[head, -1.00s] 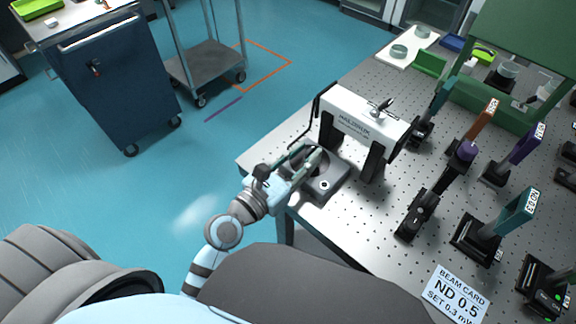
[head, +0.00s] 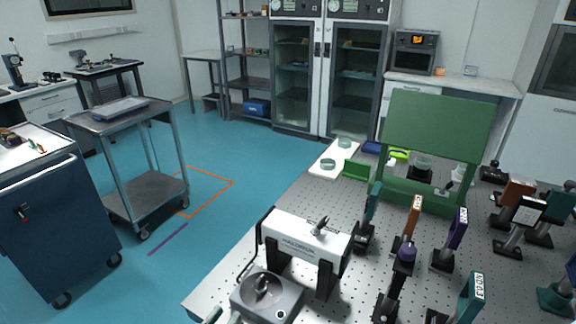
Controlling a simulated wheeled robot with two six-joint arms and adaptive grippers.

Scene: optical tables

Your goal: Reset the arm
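A pale, greenish sliver at the bottom edge of the head view looks like the tip of my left gripper (head: 214,316). It is just left of the grey square device (head: 290,300) with a round dark top, on the near edge of the optical table (head: 215,290). Whether the fingers are open or holding anything is hidden below the frame. My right gripper and arm are out of view. A white box-shaped instrument on black legs (head: 308,240) stands behind the grey device.
Several filter mounts, including an orange one (head: 411,218) and a purple one (head: 457,230), stand on the right of the table. A green panel (head: 435,122) stands at the back.

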